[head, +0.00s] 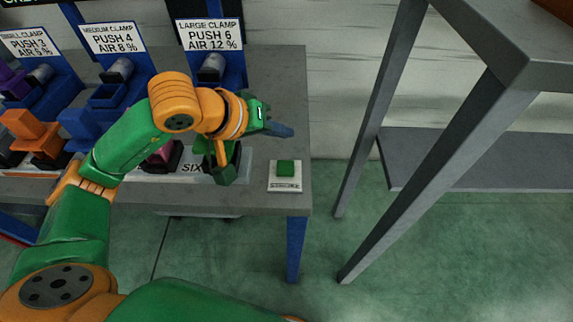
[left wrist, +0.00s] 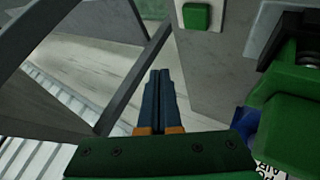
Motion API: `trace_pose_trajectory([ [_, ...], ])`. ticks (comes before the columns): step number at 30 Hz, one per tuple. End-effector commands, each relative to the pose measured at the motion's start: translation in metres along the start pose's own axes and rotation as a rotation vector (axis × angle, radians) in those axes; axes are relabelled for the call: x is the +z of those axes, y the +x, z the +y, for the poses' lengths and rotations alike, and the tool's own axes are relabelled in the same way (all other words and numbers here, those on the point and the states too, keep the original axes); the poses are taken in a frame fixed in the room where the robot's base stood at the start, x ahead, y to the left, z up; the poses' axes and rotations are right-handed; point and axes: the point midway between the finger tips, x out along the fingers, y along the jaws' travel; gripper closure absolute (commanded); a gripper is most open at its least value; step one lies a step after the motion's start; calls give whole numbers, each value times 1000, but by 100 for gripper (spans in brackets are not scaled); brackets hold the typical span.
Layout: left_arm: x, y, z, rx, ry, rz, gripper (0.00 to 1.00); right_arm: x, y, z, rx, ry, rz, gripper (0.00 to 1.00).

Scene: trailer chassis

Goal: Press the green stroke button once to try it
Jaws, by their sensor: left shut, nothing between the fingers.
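The green stroke button (head: 285,169) sits on a small white base plate (head: 285,187) with dark lettering, near the right front corner of the grey table. It also shows at the top of the left wrist view (left wrist: 196,16). My left gripper (head: 291,131) is shut and empty, its dark blue fingers above the table, behind the button in the head view and apart from it. The closed fingers (left wrist: 160,82) point up the picture in the left wrist view, with the button beyond them to the right. My right gripper is in neither view.
The grey table (head: 278,80) holds blue clamp stands with signs, including the large clamp sign (head: 209,35), and a strip marked SIX (head: 191,168) left of the button. A grey metal rack (head: 458,95) stands to the right. Green floor shows between them.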

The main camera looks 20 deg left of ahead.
Motion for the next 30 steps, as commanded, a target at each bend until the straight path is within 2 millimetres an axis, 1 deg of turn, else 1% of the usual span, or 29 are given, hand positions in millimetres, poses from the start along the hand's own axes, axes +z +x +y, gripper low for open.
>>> trace_pose_trajectory([
  [1, 6, 8, -6, 0, -1, -2, 100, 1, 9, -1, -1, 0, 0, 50],
  [6, 20, 27, -19, -1, -2, -2, 100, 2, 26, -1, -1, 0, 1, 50],
  [10, 29, 40, -29, 0, -1, -2, 100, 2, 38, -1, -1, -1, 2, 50],
  [12, 34, 47, -34, 0, 0, 1, 100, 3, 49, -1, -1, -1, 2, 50],
  [15, 38, 53, -38, 1, 0, 0, 100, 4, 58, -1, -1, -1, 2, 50],
  [20, 41, 56, -41, 1, -1, 0, 100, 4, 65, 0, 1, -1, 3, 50],
  [30, 41, 56, -40, 0, -1, -1, 100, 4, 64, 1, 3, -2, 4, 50],
])
